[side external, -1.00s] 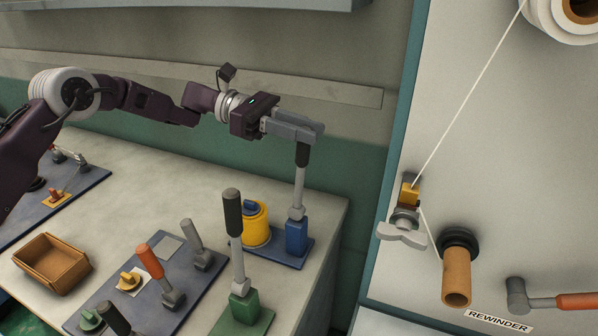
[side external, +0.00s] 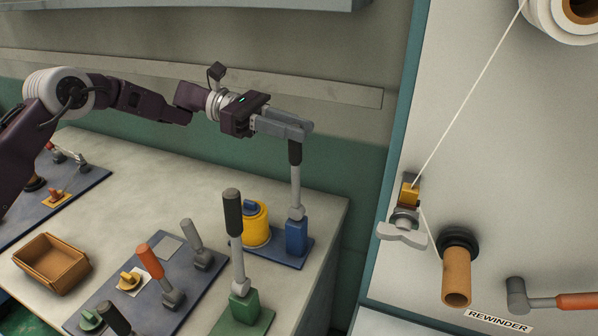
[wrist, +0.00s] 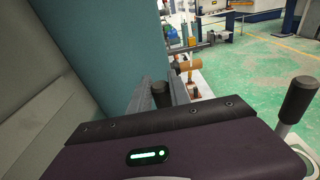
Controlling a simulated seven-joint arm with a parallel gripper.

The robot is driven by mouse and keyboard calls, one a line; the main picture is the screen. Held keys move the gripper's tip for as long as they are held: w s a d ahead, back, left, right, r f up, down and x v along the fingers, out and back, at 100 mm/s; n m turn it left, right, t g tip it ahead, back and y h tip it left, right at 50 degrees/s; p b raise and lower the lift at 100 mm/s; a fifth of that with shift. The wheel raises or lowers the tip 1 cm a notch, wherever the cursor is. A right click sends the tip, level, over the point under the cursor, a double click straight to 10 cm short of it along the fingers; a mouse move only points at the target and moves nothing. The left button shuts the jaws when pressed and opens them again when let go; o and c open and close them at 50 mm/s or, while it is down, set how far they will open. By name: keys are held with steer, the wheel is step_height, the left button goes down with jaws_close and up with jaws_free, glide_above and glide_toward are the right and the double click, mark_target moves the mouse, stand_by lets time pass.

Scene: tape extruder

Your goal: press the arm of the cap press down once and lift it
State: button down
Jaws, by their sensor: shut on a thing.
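My gripper (side external: 302,131) is shut on the black handle (side external: 295,153) of a lever arm, near its top. The lever has a grey shaft (side external: 296,185) and stands nearly upright on a blue block (side external: 296,237), beside a yellow cylinder (side external: 256,224) with a blue knob. I take this lever to be the cap press arm; no label shows on it. In the wrist view the black handle (wrist: 161,94) shows partly at the jaws, and the lower shaft is hidden.
A second black-handled lever (side external: 233,212) on a green base stands nearer the camera. A panel of smaller levers and knobs (side external: 150,262) and a brown tray (side external: 52,264) lie left. The rewinder panel (side external: 500,130) rises on the right.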

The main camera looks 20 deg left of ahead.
steer(key=shift+a+f, duration=0.2)
steer(key=shift+a, duration=1.7)
steer(key=shift+a, duration=0.1)
steer(key=shift+a+f, duration=0.3)
steer(key=shift+a, duration=0.55)
steer(key=shift+a+f, duration=0.3)
steer(key=shift+a, duration=0.6)
steer(key=shift+a+f, duration=0.3)
steer(key=shift+a, duration=0.55)
steer(key=shift+a+f, duration=0.55)
steer(key=shift+a, duration=0.25)
steer(key=shift+a+f, duration=0.6)
steer(key=shift+a, duration=0.2)
steer(key=shift+a+f, duration=0.55)
steer(key=shift+a, duration=0.25)
